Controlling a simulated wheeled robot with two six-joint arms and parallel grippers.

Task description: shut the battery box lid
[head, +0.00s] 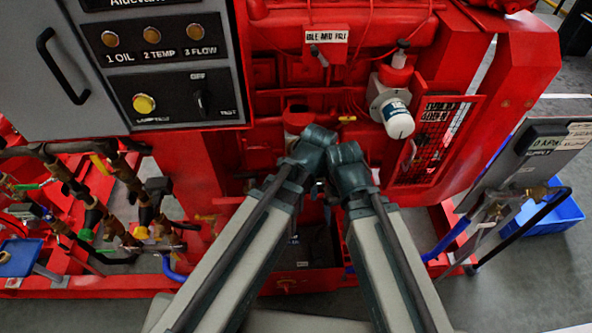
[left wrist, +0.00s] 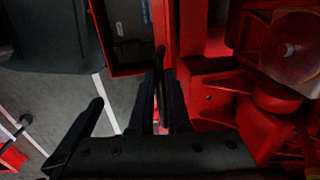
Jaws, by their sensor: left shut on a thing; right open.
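The battery box (head: 300,250) is low in the red frame, partly behind my arms in the head view. In the left wrist view the open red box (left wrist: 125,70) shows at the top, with a dark grey battery (left wrist: 127,25) inside. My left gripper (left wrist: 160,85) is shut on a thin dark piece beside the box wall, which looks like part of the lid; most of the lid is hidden. In the head view my left gripper (head: 317,172) is mostly hidden behind its wrist. My right gripper (head: 333,190) is close beside it, open, its fingertips hardly visible.
A grey control panel (head: 190,100) stands above left. A white filter (head: 391,106) and red mesh guard (head: 437,140) are to the right. Pipes and valves (head: 100,205) crowd the left.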

